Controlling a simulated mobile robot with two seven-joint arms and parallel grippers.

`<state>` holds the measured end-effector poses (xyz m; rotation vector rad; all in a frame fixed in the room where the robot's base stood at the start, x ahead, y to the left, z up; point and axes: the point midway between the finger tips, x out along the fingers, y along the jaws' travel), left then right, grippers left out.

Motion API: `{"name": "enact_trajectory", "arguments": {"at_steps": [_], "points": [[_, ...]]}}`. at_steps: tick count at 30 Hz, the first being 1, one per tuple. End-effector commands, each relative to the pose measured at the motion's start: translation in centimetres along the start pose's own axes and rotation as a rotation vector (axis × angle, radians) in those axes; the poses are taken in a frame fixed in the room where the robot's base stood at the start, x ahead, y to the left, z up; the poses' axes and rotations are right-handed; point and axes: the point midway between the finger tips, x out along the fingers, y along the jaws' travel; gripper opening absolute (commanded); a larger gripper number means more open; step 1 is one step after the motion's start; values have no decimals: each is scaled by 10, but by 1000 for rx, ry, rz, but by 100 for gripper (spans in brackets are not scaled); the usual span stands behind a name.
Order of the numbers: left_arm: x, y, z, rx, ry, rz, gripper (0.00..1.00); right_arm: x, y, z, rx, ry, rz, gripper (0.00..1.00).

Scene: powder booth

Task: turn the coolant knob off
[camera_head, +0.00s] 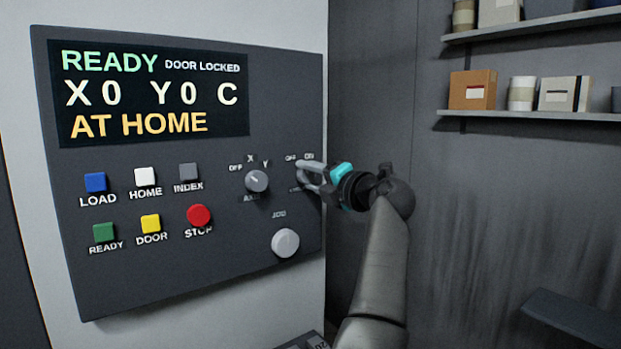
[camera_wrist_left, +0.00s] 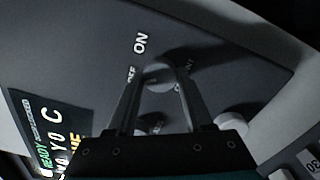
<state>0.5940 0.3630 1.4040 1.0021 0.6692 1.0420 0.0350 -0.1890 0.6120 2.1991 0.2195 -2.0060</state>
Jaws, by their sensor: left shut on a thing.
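The coolant knob (camera_wrist_left: 158,76) is a small round grey knob on the dark control panel (camera_head: 150,275). In the left wrist view it lies between the fingertips of my left gripper (camera_wrist_left: 165,70), with ON and OFF printed beside it and a label ending in "NT" partly hidden. My left gripper is shut on the knob. In the head view the same gripper (camera_head: 303,172) reaches the panel's right side and covers most of the knob. Which mark the knob points to cannot be told. My right gripper is not in view.
An axis selector knob (camera_head: 257,181) is close on the left, and a pale JOG knob (camera_head: 285,243) is below. A red stop button (camera_head: 199,215) and several coloured buttons are farther left. The display (camera_head: 150,95) reads READY, DOOR LOCKED. Shelves (camera_head: 540,115) hold boxes at right.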

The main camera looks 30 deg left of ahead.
Motion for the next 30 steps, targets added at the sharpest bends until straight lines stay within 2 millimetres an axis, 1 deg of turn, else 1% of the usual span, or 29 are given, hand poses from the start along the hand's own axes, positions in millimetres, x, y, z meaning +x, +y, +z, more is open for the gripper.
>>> {"name": "enact_trajectory", "arguments": {"at_steps": [6, 7, 12, 15, 21, 24, 26, 29, 30], "points": [[0, -2, 0, -3, 1, -6, 0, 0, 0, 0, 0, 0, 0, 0], [0, -2, 0, -3, 1, -6, 52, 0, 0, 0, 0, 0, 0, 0], [0, -2, 0, -2, 1, -4, 72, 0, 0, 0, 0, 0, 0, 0], [0, -1, 0, -2, 1, -3, 82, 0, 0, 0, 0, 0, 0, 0], [0, 0, 0, -1, 0, -2, 82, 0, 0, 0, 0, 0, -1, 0], [-3, -1, 0, -2, -1, -2, 82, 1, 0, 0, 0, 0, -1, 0], [-8, -1, 0, -3, -2, -2, 82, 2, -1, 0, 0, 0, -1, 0], [-23, -2, 0, -4, -3, -3, 82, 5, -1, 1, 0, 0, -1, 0], [-30, -2, 0, -4, -3, -5, 82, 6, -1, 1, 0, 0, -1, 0]]}}
